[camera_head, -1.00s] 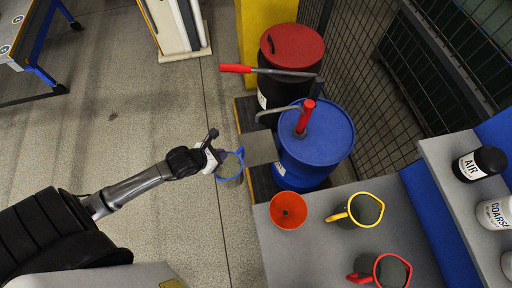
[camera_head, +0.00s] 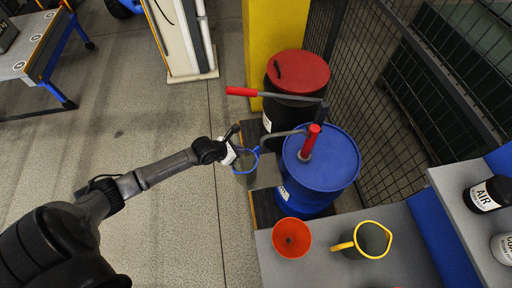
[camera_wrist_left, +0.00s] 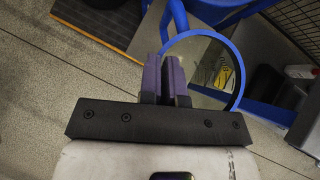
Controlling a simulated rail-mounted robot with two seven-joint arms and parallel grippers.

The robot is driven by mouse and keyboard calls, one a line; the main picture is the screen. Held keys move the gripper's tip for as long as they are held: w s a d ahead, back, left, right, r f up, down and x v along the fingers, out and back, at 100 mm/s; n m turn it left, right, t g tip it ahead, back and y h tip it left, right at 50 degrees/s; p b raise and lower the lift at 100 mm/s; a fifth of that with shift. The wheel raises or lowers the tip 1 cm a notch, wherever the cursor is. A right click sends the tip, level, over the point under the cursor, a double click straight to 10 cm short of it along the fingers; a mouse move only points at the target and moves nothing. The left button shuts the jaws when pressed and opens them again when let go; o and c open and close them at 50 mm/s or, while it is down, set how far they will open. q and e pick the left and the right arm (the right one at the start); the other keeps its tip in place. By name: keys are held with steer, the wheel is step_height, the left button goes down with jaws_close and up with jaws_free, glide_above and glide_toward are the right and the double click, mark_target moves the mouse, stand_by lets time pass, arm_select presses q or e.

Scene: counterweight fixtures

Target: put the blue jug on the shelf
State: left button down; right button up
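The blue jug (camera_head: 257,151) has a blue rim and a grey-looking inside. It is held in the air left of the blue drum in the head view. My left gripper (camera_head: 236,156) is at the jug's left side, on its handle. In the left wrist view the purple fingers (camera_wrist_left: 164,77) are close together at the blue handle, and the round blue rim (camera_wrist_left: 237,84) shows beside them. The grey shelf (camera_head: 452,198) with a blue back edge is at the right of the head view. My right gripper is not in view.
A blue drum (camera_head: 340,165) with a red-handled pump and a black drum with a red lid (camera_head: 302,70) stand right of the jug. An orange funnel (camera_head: 292,238) and a yellow-rimmed jug (camera_head: 373,240) stand on a grey surface. Dark bottles (camera_head: 490,194) stand on the shelf.

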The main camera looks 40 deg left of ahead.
arm_select(q)
steer(key=w+d+f, duration=0.2)
steer(key=w+f, duration=0.1)
steer(key=w, duration=0.4)
steer(key=shift+w+d+f, duration=0.2)
steer(key=shift+w+f, duration=0.05)
steer(key=shift+f+b, duration=0.15)
steer(key=shift+b, duration=0.2)
steer(key=c, duration=1.3)
jaws_free()
